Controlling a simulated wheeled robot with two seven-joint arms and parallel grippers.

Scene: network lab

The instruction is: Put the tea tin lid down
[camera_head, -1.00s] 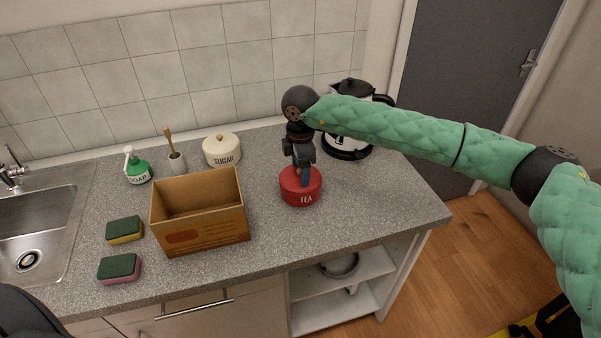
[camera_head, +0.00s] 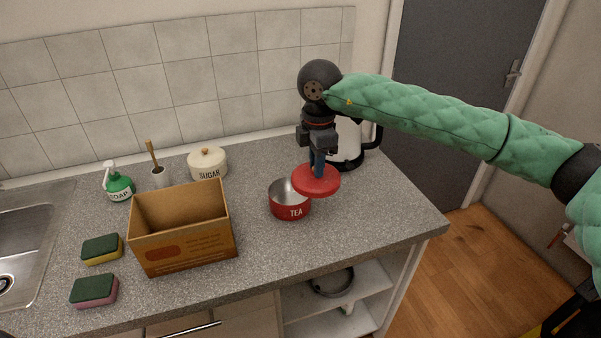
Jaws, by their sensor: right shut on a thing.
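The red tea tin lid (camera_head: 316,181) is held in the air, roughly level, above and to the right of the tea tin. My right gripper (camera_head: 318,166) points down and is shut on the lid from above; its fingers hide the lid's knob. The red tea tin (camera_head: 289,204), marked TEA, stands open on the counter, with its grey inside showing. The lid overlaps the tin's right rim in the picture. My left gripper is not in view.
A cardboard box (camera_head: 186,254), a sugar jar (camera_head: 208,165), a soap bottle (camera_head: 118,184) and two sponges (camera_head: 101,249) (camera_head: 94,290) stand left of the tin. A kettle (camera_head: 349,143) is behind my right gripper. The counter (camera_head: 375,215) is clear to the right and in front.

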